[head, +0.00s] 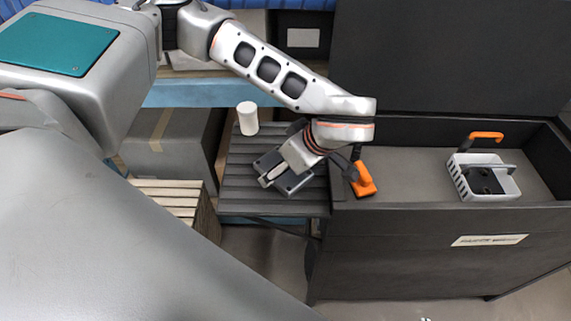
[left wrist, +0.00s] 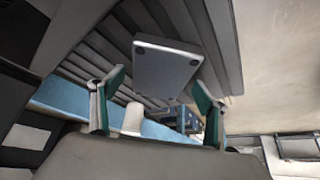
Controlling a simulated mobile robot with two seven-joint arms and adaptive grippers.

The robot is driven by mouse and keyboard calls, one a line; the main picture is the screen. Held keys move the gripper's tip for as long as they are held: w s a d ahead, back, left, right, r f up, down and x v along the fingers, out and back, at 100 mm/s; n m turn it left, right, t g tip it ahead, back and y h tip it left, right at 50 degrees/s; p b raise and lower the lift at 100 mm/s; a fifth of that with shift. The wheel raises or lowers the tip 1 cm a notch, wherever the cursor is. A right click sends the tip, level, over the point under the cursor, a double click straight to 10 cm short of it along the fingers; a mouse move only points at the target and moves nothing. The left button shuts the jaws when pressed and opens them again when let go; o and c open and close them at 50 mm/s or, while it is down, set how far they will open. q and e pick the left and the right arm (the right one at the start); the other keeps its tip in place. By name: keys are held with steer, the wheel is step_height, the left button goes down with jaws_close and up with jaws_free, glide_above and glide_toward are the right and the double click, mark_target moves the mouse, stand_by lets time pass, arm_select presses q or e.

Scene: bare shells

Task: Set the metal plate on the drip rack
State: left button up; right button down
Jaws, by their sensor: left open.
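The metal plate (left wrist: 167,68) is a flat grey piece with rounded corners and small marks at its corners. In the left wrist view it lies on the dark slatted drip rack (left wrist: 92,61), ahead of my left gripper and between the lines of its fingers. The rack also shows in the head view (head: 240,185). My left gripper (head: 274,172) is low over the rack there and covers much of the plate's place. Its teal-padded fingers (left wrist: 157,84) are spread apart, with no hold on the plate visible. My right gripper is in neither view.
A white cylinder (head: 248,118) stands on the rack's far left part. An orange-handled tool (head: 364,181) is beside the rack, at the edge of a dark open bench (head: 420,210). A grey caddy (head: 466,190) stands in the bench. A wooden crate (head: 172,197) is left of the rack.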

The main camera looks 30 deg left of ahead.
arm_select(q)
steer(key=shift+r, duration=0.25)
steer(key=v, duration=1.2)
steer(key=shift+b, duration=0.35)
steer(key=shift+f, duration=0.1)
